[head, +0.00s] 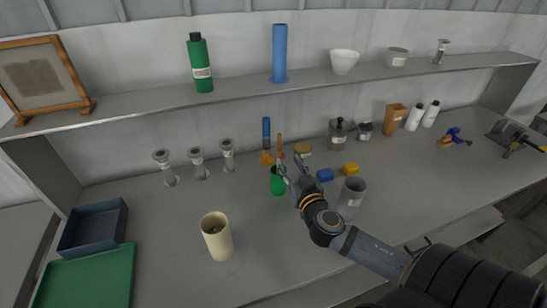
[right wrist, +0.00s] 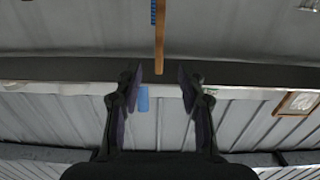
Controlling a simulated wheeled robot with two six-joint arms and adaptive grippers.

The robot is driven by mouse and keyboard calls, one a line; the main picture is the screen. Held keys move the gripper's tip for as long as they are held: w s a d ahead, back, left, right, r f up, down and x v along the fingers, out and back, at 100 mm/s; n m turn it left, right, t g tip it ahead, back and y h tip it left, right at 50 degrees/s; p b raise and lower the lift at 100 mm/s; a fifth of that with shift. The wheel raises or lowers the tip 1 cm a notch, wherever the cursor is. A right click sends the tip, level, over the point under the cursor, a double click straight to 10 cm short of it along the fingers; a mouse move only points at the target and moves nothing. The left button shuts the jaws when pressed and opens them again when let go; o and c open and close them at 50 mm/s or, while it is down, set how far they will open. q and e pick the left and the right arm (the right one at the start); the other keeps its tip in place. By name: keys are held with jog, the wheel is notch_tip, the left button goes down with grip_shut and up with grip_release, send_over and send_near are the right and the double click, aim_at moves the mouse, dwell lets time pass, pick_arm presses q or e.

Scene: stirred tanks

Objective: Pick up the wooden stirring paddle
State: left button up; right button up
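The wooden stirring paddle (head: 280,146) stands upright, its brown handle rising above a green cup (head: 277,183) in the head view. Its lower part is hidden. In the right wrist view the paddle (right wrist: 159,38) comes down from the top edge, and its end lies between the lines of the two fingers. My right gripper (head: 293,166) is open beside the paddle and the cup. In the right wrist view my right gripper (right wrist: 160,78) shows both fingers apart with nothing clamped between them. I cannot tell whether a finger touches the paddle. My left gripper is not in view.
A blue block (head: 325,175), a yellow block (head: 350,169) and a grey beaker (head: 351,196) stand to the right. A cream cup (head: 217,240) is in front. The shelf (head: 150,105) overhangs the back.

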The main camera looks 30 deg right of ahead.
aim_at(280, 143)
jog(key=w, duration=0.1)
jog(key=w+p, duration=0.1)
jog(key=w, duration=0.1)
jog(key=w+d+r, duration=0.1)
jog(key=shift+w, duration=0.2)
jog(key=shift+w+f, duration=0.2)
jog(key=shift+w, duration=0.1)
jog(key=w+r+p, duration=0.1)
jog(key=w+d+r+p, duration=0.1)
jog(key=p, duration=0.1)
jog(key=shift+w, duration=0.15)
jog(key=shift+w+d+f+p, duration=0.15)
jog(key=shift+w+f+p, duration=0.1)
jog(key=shift+w, duration=0.3)
jog(key=shift+w+d+f+p, duration=0.1)
jog(key=shift+w+f, duration=0.15)
jog(key=shift+w, duration=0.25)
jog(key=shift+w+f, duration=0.15)
jog(key=c, duration=0.3)
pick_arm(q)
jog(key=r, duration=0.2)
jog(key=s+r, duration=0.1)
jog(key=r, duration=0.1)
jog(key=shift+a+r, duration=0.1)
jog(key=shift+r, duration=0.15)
pick_arm(e)
grip_shut()
